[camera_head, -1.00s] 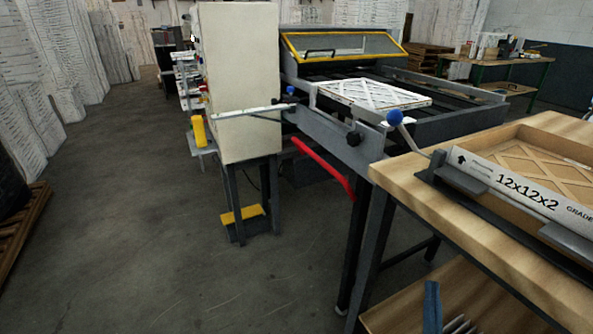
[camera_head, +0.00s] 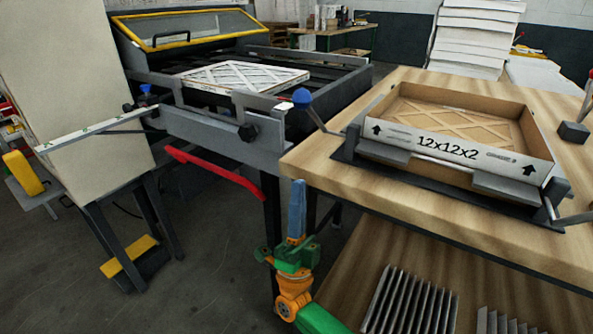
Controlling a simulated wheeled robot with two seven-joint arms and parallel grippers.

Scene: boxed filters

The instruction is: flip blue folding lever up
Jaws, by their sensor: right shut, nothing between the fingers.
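The folding lever has a blue ball knob (camera_head: 302,97) on a thin grey rod. It sticks out to the upper left from the black fixture (camera_head: 440,183) on the wooden table, over the table's left edge. The fixture holds an open cardboard filter box (camera_head: 446,150) marked 12x12x2. My right gripper (camera_head: 297,192) has blue fingers that are shut, empty and pointing up. In the picture it is below the knob, in front of the table's left side and apart from the lever. My left gripper is not in view.
The wooden table (camera_head: 540,243) has a lower shelf with grey pleated filters (camera_head: 410,300). A machine at left has a red bar (camera_head: 215,172), a yellow-framed cover (camera_head: 190,28) and a white filter (camera_head: 240,76) on top. Another small blue knob (camera_head: 146,89) is there.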

